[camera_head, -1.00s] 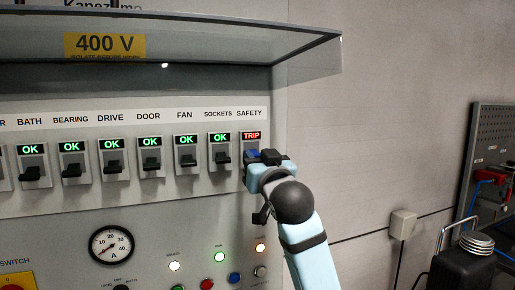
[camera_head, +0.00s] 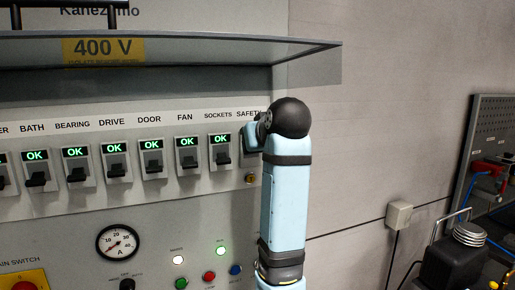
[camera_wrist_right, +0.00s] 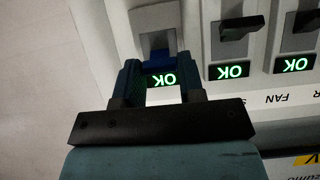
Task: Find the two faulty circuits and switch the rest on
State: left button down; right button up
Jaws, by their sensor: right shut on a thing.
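A row of breakers fills the grey panel (camera_head: 60,207). The BATH (camera_head: 35,170), BEARING (camera_head: 75,166), DRIVE (camera_head: 115,162), DOOR (camera_head: 151,159), FAN (camera_head: 187,154) and SOCKETS (camera_head: 220,151) breakers each show a green OK. My right gripper (camera_head: 253,137) is at the SAFETY breaker, mostly hiding it in the head view. In the right wrist view, which is upside down, the gripper (camera_wrist_right: 157,72) is shut on the blue SAFETY lever (camera_wrist_right: 158,58). The SAFETY display (camera_wrist_right: 161,80) between the fingers reads OK. My left gripper is out of view.
A clear hood (camera_head: 200,55) juts out above the breakers. Below are an ammeter (camera_head: 117,243), a red main switch (camera_head: 22,280) and several lamps and buttons (camera_head: 209,276).

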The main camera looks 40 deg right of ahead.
jog(key=shift+w+r+g, duration=0.1)
jog(key=shift+r+g, duration=0.1)
jog(key=shift+g, duration=0.3)
dwell(0.3)
jog(key=o, duration=0.9)
jog(key=shift+o, duration=0.2)
